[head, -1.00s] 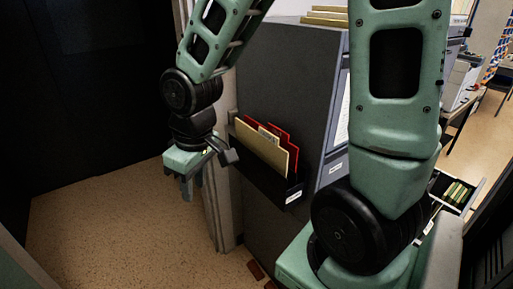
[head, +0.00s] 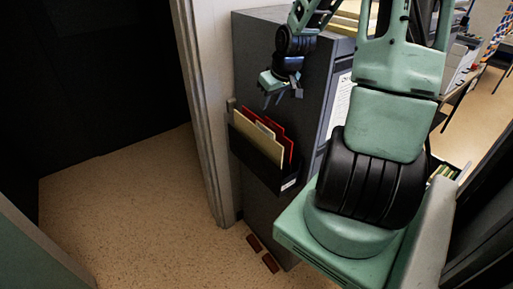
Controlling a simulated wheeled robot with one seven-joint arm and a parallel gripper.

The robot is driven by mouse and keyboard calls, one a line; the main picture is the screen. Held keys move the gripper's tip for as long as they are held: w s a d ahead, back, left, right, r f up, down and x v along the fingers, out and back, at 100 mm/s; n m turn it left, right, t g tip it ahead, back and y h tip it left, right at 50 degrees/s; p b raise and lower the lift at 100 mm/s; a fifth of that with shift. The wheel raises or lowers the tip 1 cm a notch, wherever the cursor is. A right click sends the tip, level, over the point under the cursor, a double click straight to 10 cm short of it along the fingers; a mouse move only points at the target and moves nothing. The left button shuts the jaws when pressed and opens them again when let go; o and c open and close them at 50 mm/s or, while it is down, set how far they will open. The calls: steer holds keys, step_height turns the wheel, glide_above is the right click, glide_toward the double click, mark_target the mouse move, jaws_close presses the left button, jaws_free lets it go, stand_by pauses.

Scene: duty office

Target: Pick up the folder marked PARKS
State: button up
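A black wall pocket (head: 262,166) hangs on the side of a dark grey cabinet. It holds a tan folder (head: 252,139) in front and red folders (head: 286,146) behind it, with another pale tab between them. No marking on any folder is readable, so I cannot tell which one is PARKS. My gripper (head: 273,100) is above the pocket, apart from the folders. It points down, its two fingers look spread, and nothing shows between them.
The grey cabinet (head: 262,50) has a pale doorframe (head: 205,110) at its left. Papers lie on the cabinet top. The floor (head: 130,210) to the left is clear.

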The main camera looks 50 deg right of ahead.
mark_target(258, 127)
steer(key=x, duration=1)
steer(key=shift+w+f+b, duration=0.1)
steer(key=shift+f+b, duration=0.15)
steer(key=shift+b, duration=0.05)
steer(key=shift+p+x, duration=1)
steer(key=shift+x, duration=1.65)
steer(key=shift+w, duration=0.1)
jaws_close()
